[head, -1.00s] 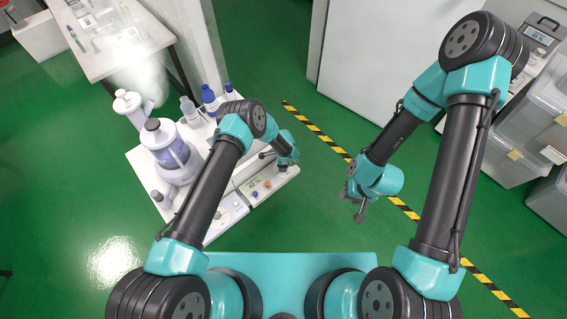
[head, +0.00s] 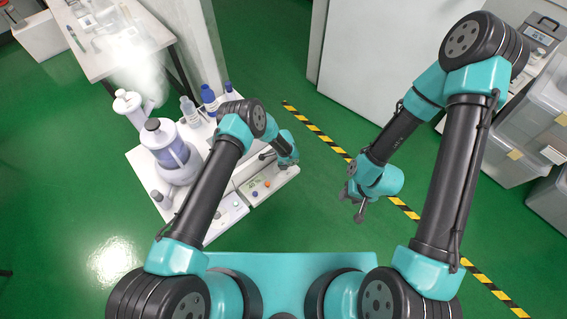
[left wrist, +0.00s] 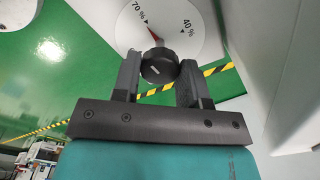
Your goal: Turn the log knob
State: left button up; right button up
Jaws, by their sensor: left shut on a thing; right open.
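In the left wrist view a black round knob (left wrist: 158,67) with a pale line on its face sits between the two fingers of my left gripper (left wrist: 160,78). Behind it is a white dial (left wrist: 168,18) marked 70 % and 40 %, with a red pointer near the 70 % mark. My left gripper is shut on the knob. In the head view my left gripper (head: 287,162) is at the far right end of the white bench, and the knob cannot be made out there. My right gripper (head: 360,212) is open and empty above the green floor.
A control box (head: 262,188) with a small display and coloured buttons is beside my left gripper. A large white vessel (head: 168,150) and several bottles (head: 209,100) stand on the bench to its left. Clear plastic bins (head: 510,130) stand at right. Open floor lies between the arms.

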pick_arm(q)
jog(key=n, duration=1.9)
jog(key=shift+n, duration=0.4)
jog(key=n, duration=0.4)
jog(key=shift+n, duration=0.3)
jog(key=n, duration=0.4)
jog(key=shift+n, duration=0.3)
jog(key=n, duration=0.5)
jog(key=shift+n, duration=2.4)
jog(key=shift+w, duration=0.1)
